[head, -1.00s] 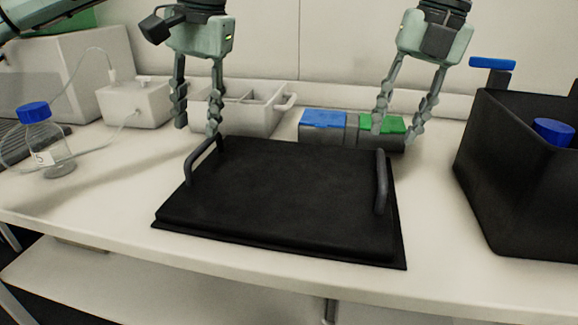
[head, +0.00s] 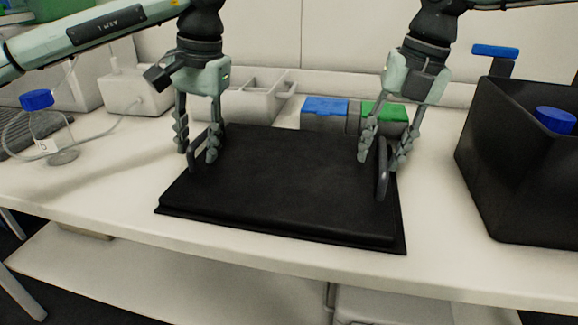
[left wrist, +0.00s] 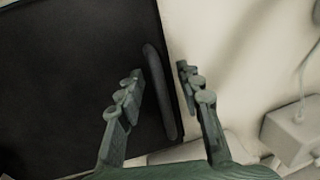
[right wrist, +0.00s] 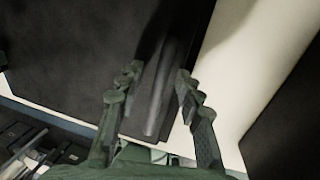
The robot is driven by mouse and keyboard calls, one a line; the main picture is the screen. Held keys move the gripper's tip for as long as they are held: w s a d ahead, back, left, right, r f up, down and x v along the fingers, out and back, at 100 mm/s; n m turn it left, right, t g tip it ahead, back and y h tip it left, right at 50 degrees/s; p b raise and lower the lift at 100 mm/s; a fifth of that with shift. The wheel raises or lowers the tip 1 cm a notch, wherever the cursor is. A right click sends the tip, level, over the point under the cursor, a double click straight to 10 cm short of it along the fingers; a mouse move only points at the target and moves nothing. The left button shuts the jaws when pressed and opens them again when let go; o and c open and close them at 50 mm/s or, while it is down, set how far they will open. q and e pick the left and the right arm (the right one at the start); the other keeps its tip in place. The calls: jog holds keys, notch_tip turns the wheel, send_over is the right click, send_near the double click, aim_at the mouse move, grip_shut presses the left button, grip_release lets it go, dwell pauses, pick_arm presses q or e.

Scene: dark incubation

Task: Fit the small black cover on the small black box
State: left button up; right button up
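The black cover (head: 285,187) lies flat on the white bench, a wide slab with a bar handle at each side. My left gripper (head: 196,148) is open, its fingers either side of the left handle; in the left wrist view the handle (left wrist: 163,95) runs between the fingers, which stand apart from it. My right gripper (head: 383,155) is open around the right handle (head: 382,170); the right wrist view shows that handle (right wrist: 162,90) between the fingers. The black box (head: 520,170) stands open-topped at the right, a blue-capped bottle (head: 555,120) inside.
Behind the cover are a box with a blue lid (head: 325,112) and one with a green lid (head: 384,112), and a white tray (head: 240,100). A blue-capped bottle (head: 55,140) stands at the left beside a white device (head: 133,92). Bare bench lies between cover and black box.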

pick_arm(q)
jog(key=shift+f, duration=0.1)
grip_shut()
pick_arm(e)
grip_shut()
